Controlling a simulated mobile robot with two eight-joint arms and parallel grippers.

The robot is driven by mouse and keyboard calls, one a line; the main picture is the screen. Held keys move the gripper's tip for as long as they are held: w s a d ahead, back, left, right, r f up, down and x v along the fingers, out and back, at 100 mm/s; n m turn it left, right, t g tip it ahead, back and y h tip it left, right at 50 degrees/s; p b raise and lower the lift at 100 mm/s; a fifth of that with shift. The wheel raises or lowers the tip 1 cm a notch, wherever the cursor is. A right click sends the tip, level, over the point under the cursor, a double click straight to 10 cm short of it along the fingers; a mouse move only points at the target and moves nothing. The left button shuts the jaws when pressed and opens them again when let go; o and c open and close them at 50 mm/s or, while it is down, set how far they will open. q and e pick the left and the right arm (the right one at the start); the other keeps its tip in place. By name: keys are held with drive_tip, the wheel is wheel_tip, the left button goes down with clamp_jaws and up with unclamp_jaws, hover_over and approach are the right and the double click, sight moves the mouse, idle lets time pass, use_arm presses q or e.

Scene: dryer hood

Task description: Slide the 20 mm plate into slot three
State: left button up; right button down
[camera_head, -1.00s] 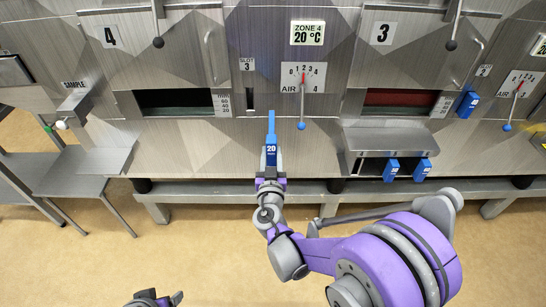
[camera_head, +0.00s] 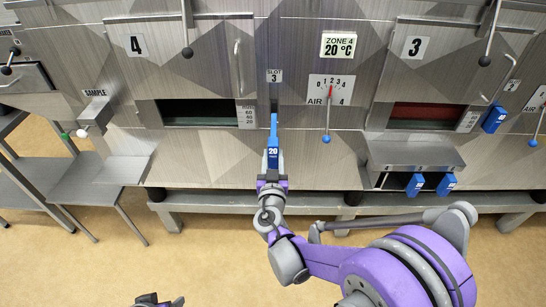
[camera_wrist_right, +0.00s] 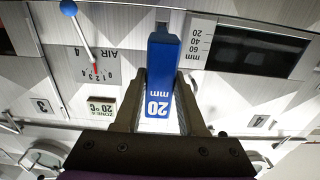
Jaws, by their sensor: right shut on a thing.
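The blue plate (camera_head: 273,140) marked 20 is held upright by my right gripper (camera_head: 272,178), with its narrow end pointing at the panel. In the right wrist view the plate (camera_wrist_right: 158,105) sits between the two fingers and its "20 mm" label is readable. Slot three (camera_head: 274,97) is a narrow dark upright opening under the "SLOT 3" label (camera_head: 274,76). In the head view the plate's tip overlaps the slot's lower end; I cannot tell whether it touches or enters. Part of my left gripper (camera_head: 157,300) shows at the bottom edge; its jaws are unclear.
The air lever (camera_head: 327,120) with a blue knob hangs right of the slot. A sample shelf (camera_head: 110,180) stands at left. A low rail runs below the panel.

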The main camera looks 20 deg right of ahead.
use_arm(q)
drive_tip(key=shift+r, duration=0.2)
use_arm(e)
drive_tip(key=shift+w, duration=0.1)
use_arm(q)
drive_tip(key=shift+w+r+p, duration=0.3)
drive_tip(key=shift+r+p, duration=0.3)
drive_tip(key=shift+r, duration=0.05)
use_arm(e)
drive_tip(key=shift+x, duration=2.85)
use_arm(q)
drive_tip(key=shift+w+r+p, duration=0.25)
drive_tip(key=shift+r+p, duration=0.3)
drive_tip(key=shift+r, duration=0.2)
